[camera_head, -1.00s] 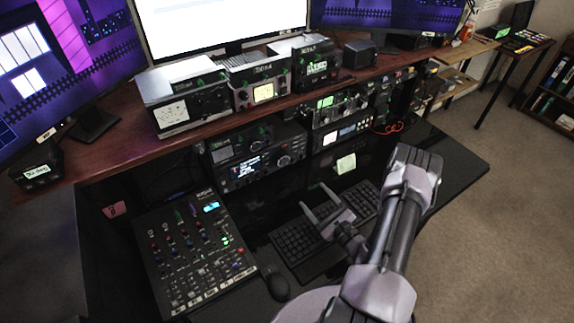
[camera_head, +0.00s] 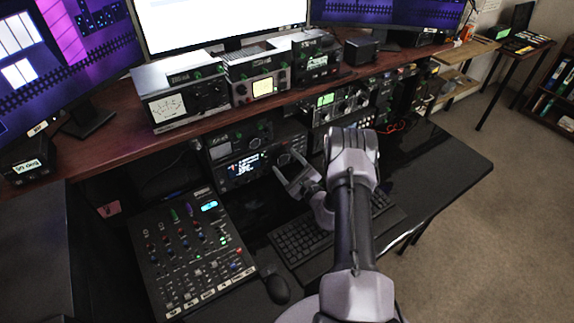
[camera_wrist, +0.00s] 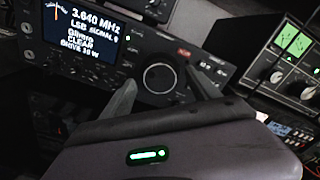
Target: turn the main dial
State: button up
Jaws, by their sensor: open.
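The main dial (camera_wrist: 160,78) is a large round black knob on the front of a black radio (camera_head: 228,181), right of its lit screen (camera_wrist: 80,25). The screen reads 3.640 MHz in the wrist view. My gripper (camera_head: 287,161) is open in front of the radio's right side. In the wrist view its left finger (camera_wrist: 121,100) and right finger (camera_wrist: 203,85) appear on either side of the dial, with the tips close to its edges. I cannot tell whether they touch it. The dial's face shows between them.
Another radio with a green display (camera_wrist: 293,40) stands close on the right. A mixer (camera_head: 190,255), a keyboard (camera_head: 300,240) and a mouse (camera_head: 278,289) lie on the black desk below. A wooden shelf (camera_head: 110,160) with more devices runs above. The desk's right part (camera_head: 450,165) is clear.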

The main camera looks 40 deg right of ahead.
jog(key=c, duration=1.4)
jog(key=shift+o, duration=0.2)
jog(key=shift+m, duration=0.3)
jog(key=m+b, duration=0.1)
jog(key=m, duration=0.4)
jog(key=shift+m, duration=0.3)
jog(key=m, duration=1.2)
jog(key=shift+m, duration=0.4)
jog(key=m, duration=0.6)
jog(key=shift+m, duration=0.4)
